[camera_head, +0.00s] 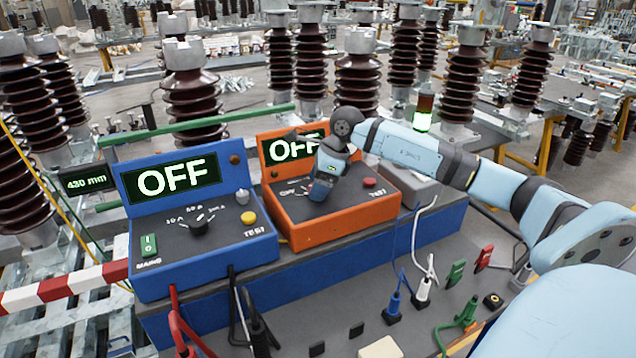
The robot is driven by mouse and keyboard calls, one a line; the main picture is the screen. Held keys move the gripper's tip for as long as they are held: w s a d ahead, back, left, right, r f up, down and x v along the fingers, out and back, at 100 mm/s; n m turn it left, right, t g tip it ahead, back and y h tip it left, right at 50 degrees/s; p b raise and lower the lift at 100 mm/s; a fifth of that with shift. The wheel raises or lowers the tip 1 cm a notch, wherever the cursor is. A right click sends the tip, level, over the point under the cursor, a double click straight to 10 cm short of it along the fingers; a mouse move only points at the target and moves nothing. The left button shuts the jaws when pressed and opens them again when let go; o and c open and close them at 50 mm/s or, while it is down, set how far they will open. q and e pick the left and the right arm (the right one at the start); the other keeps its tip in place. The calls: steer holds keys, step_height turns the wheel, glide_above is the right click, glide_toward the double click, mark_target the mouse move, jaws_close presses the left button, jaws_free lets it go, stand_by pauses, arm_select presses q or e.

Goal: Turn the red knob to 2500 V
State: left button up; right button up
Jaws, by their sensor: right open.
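An orange tester (345,226) with a dark top panel stands on a blue bench, and its display (291,149) reads OFF. A round red control (369,182) sits on the right of its panel, near a TEST label. My right gripper (318,192) points down over the middle of this panel, left of the red control. It covers the middle of the panel, where part of a printed scale shows at its left. Whether it touches a dial there is hidden. I see no clear red dial with a voltage scale. My left gripper is out of view.
A blue tester (205,262) stands left, with a black dial (198,227), a yellow button (248,217) and an OFF display (166,179). A signal lamp (423,113) glows at the back. Cables and plugs crowd the grey front surface (440,305). Tall brown insulators stand behind.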

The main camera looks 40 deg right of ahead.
steer(key=shift+c, duration=0.4)
steer(key=c, duration=0.8)
steer(key=shift+c, duration=0.2)
